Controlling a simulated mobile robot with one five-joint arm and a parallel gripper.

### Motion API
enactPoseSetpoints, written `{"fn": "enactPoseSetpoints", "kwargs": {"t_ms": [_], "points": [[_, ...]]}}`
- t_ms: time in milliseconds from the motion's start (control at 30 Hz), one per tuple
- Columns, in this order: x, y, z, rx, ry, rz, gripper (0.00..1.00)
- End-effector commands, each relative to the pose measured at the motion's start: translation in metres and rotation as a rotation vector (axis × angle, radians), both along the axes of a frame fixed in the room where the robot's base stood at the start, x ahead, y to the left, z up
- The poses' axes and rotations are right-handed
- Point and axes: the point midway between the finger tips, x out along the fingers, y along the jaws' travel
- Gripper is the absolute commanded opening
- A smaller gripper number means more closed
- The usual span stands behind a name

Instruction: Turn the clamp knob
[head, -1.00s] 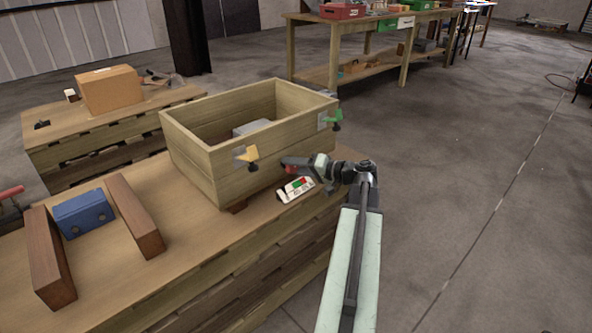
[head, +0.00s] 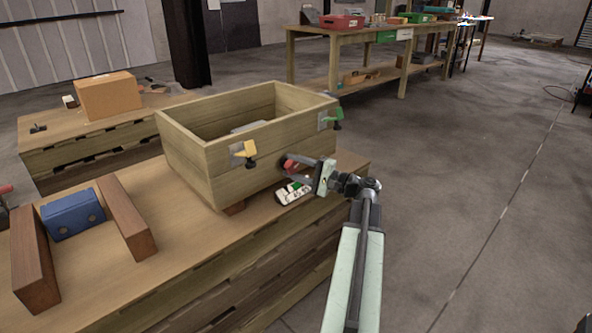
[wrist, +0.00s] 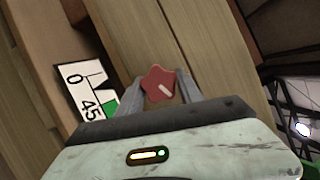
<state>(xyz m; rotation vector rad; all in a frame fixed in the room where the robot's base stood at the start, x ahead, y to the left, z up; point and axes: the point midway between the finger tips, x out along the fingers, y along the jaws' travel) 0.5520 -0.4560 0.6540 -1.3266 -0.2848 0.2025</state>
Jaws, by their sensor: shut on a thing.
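The clamp knob is a red, star-shaped knob with a white pointer line, on the front side of the wooden box (head: 232,172).
A yellow clamp (head: 246,149) and a green clamp (head: 335,117) sit on the box's side. A blue block (head: 73,215) lies between two brown wooden bars on the bench at left. Open floor (head: 470,200) lies to the right.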

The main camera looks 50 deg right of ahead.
Motion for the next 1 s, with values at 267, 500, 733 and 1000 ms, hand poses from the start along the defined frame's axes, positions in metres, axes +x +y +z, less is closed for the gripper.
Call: {"fn": "enactPoseSetpoints", "kwargs": {"t_ms": [267,500,733,1000], "points": [[-0.0002,0.0021,-0.0017,0.039,0.001,0.005,0.03],[0.0000,0.0021,-0.0011,0.042,-0.001,0.005,0.03],[0.0000,0.0017,-0.0009,0.042,-0.001,0.003,0.65],[-0.0005,0.0004,-0.0003,0.043,-0.003,0.001,0.65]]}}
